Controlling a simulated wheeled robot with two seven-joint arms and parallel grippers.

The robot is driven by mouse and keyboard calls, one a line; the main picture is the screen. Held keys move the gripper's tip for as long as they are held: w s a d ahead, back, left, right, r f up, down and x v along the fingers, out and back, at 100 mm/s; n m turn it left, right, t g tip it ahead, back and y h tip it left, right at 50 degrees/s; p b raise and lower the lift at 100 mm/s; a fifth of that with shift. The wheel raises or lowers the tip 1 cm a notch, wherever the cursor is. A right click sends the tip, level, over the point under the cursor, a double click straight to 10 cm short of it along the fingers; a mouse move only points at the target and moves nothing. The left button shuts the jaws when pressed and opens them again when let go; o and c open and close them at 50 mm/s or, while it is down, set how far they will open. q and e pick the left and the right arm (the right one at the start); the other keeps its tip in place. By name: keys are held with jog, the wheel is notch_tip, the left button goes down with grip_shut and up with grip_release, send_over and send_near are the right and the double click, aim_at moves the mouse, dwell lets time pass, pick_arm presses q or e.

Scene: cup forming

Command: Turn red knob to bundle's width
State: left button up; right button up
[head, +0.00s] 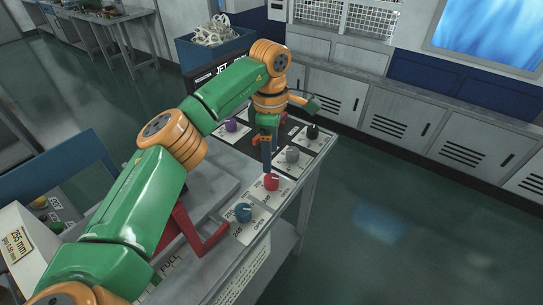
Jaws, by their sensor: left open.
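The red knob (271,182) stands on a pale labelled plate near the right edge of the grey machine table. My left gripper (267,165) points down just above and behind the knob. It is open, with its fingers seen nearly edge-on, so I cannot tell whether they touch the knob or straddle it. The small print around the knob is too small to read. A white box (22,245) at the lower left carries a label that seems to read 255 mm. I cannot make out a bundle for sure. My right gripper is not in view.
A blue knob (243,212) sits in front of the red one. Grey (292,155), black (312,132) and purple (231,125) knobs sit behind it. A red bent handle (205,243) is at the left. A blue bin (213,47) stands at the back. Floor at right is clear.

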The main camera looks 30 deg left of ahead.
aim_at(271, 178)
pick_arm(q)
jog(key=s+f, duration=0.1)
jog(key=d+f+p, duration=0.1)
jog(key=s+f, duration=0.1)
jog(key=shift+s+d+f, duration=0.2)
jog(key=shift+s+d, duration=0.1)
notch_tip(271, 178, down, 2)
jog(key=shift+w+a+p, duration=0.1)
jog(key=shift+a+p, duration=0.05)
jog(key=shift+p, duration=0.25)
jog(key=shift+w+a+f, duration=0.15)
jog(key=shift+w+f, duration=0.2)
jog(key=shift+s+r, duration=0.1)
jog(key=shift+s, duration=0.05)
jog(key=c, duration=0.8)
grip_shut()
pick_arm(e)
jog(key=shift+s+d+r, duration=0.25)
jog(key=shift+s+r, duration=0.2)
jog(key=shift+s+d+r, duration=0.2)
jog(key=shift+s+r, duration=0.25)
